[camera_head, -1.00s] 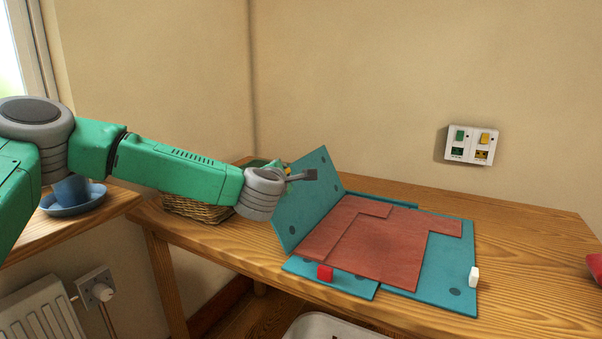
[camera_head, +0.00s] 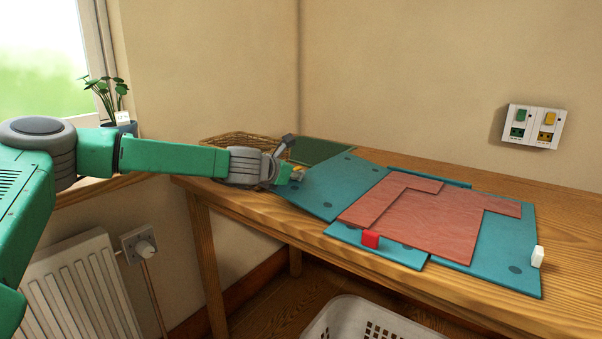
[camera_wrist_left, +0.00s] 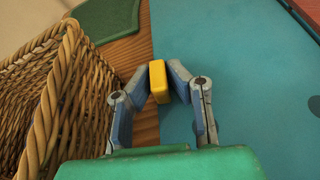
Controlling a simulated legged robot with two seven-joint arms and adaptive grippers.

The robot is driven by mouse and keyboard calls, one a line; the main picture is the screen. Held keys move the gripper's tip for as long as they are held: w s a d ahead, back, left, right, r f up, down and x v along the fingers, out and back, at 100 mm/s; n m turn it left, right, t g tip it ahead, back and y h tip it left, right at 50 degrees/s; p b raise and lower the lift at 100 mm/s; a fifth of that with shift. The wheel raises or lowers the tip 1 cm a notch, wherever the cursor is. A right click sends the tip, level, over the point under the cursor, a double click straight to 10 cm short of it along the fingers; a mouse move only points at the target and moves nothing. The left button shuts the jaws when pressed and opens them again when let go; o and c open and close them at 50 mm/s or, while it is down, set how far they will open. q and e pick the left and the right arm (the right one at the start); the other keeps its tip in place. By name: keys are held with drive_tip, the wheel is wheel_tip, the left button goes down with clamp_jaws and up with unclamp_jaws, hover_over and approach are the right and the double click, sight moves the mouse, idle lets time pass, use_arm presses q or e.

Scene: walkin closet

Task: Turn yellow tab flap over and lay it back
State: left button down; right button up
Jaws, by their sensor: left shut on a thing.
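The folding board has teal flaps. Its left flap (camera_head: 330,187) lies spread out to the left, low and almost flat over the table. The yellow tab (camera_wrist_left: 158,81) is at that flap's outer edge, between the fingers of my left gripper (camera_wrist_left: 163,84) in the left wrist view. My left gripper (camera_head: 290,160) is shut on the tab, at the flap's left edge in the head view. A red cloth (camera_head: 430,220) lies folded on the board's middle. A red tab (camera_head: 370,239) and a white tab (camera_head: 537,257) stand on the near and right flaps. My right gripper is not in view.
A wicker basket (camera_wrist_left: 47,100) stands right beside my left gripper. A dark green piece (camera_head: 318,150) lies behind the flap. A white laundry basket (camera_head: 365,322) is below the table's front edge. The table right of the board is clear.

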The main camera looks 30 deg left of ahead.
sight(292, 184)
use_arm(q)
drive_tip(key=shift+a+f+b, duration=0.2)
drive_tip(key=shift+f+b, duration=0.1)
drive_tip(key=shift+f, duration=0.35)
drive_tip(key=shift+a+f+b, duration=0.2)
drive_tip(key=shift+f+b, duration=0.6)
drive_tip(key=shift+f, duration=0.25)
drive_tip(key=c, duration=1.6)
unclamp_jaws()
drive_tip(key=shift+o, duration=0.2)
drive_tip(key=shift+s+f, duration=0.1)
drive_tip(key=shift+s, duration=0.1)
